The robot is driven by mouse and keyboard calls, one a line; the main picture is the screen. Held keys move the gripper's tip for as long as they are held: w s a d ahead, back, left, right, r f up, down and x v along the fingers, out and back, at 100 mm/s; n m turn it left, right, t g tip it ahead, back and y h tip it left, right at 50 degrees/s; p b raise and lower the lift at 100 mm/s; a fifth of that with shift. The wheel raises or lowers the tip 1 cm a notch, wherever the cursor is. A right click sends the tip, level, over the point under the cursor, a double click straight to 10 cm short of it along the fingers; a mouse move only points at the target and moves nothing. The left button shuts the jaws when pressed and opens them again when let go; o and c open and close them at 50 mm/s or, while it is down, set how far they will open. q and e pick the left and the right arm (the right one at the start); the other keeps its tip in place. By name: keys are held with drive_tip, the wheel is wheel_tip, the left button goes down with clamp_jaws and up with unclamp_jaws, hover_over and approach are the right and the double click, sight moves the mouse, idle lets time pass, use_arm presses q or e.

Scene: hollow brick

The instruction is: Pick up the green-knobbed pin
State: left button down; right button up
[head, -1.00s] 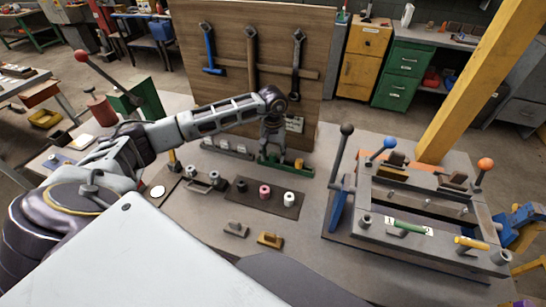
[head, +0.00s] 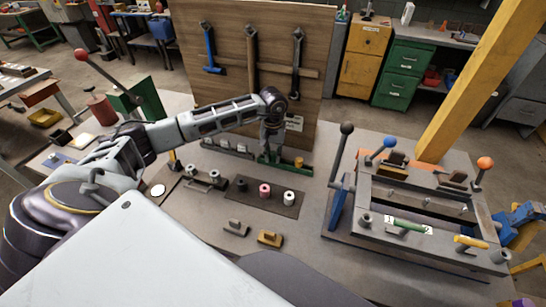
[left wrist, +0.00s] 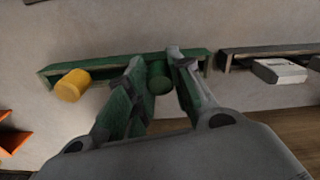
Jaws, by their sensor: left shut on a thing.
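The green-knobbed pin (left wrist: 159,80) shows in the left wrist view as a dark green cylinder at the green rack (left wrist: 100,66). My left gripper (left wrist: 156,66) is shut on its knob, one finger on each side. In the head view my left gripper (head: 269,156) reaches down to the green rack (head: 285,170) in front of the wooden tool board, and its fingers hide the green knob. The pin's shaft is hidden. My right gripper is not in view.
A yellow knob (left wrist: 72,85) stands in the same rack beside my fingers. A grey rack (head: 228,149) is beside it. The upright tool board (head: 250,100) stands close behind. A dark mat (head: 262,198) with several spools lies in front; a levered fixture (head: 410,220) stands right.

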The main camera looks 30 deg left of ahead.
sight(273, 153)
use_arm(q)
drive_tip(key=shift+r, duration=0.15)
drive_tip(key=shift+r+b, duration=0.6)
drive_tip(key=shift+r, duration=4.3)
